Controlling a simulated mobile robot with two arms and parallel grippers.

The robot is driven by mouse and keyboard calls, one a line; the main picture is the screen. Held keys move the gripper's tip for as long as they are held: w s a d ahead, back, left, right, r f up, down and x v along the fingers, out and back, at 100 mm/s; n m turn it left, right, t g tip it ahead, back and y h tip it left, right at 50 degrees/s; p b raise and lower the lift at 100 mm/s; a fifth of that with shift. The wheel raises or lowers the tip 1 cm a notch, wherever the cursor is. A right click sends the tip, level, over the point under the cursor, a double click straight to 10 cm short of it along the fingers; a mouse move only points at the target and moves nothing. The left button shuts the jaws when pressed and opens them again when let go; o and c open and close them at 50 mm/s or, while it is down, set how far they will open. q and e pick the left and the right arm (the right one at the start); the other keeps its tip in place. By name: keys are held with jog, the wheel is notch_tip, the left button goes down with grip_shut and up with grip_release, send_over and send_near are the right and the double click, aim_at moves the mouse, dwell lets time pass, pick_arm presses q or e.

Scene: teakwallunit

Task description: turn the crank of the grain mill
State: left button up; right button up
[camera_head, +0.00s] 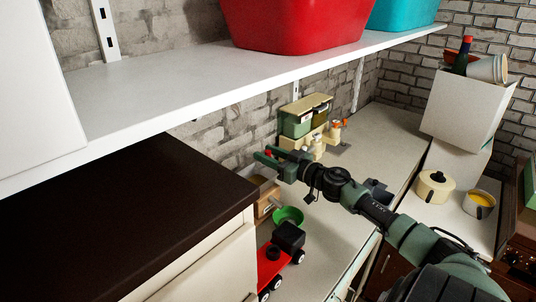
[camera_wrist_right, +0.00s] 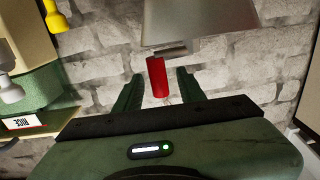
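The grain mill (camera_head: 264,198) stands on the counter against the brick wall, with a wooden-coloured body. Its upper part is mostly hidden behind my right gripper in the head view. The crank's red handle (camera_wrist_right: 157,77) shows in the right wrist view, with a grey metal part of the mill (camera_wrist_right: 190,22) beyond it. My right gripper (camera_head: 264,156) is above the mill, its green fingers open. In the wrist view the fingers (camera_wrist_right: 159,73) stand on either side of the red handle, with a visible gap on each side. My left gripper is out of view.
A green bowl (camera_head: 288,214) and a red toy truck (camera_head: 272,262) stand in front of the mill. A white shelf (camera_head: 220,82) runs overhead, and a dark-topped cabinet (camera_head: 130,205) is at left.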

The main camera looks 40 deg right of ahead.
jog(key=c, duration=0.8)
grip_shut()
jog(key=shift+w+n+y+b, duration=0.2)
jog(key=shift+n+y+b, duration=0.3)
jog(key=shift+y+b, duration=0.25)
jog(key=n+g+y+b, duration=0.1)
jog(key=y+b, duration=0.1)
jog(key=w+n+g+y+b, duration=0.1)
jog(key=n+y+b, duration=0.1)
jog(key=y, duration=0.1)
jog(key=shift+w+b, duration=0.15)
jog(key=shift+b, duration=0.15)
jog(key=n+g+y+b, duration=0.1)
jog(key=n+y+b, duration=0.1)
jog(key=shift+w+a+g+y, duration=0.15)
jog(key=shift+w+g+y, duration=0.2)
jog(key=shift+g, duration=0.05)
jog(key=shift+w+a+r+n+g+y+b, duration=0.1)
jog(key=shift+w+a+n+g+y+b, duration=0.05)
jog(key=shift+n+g+y+b, duration=0.65)
jog(key=shift+a, duration=0.1)
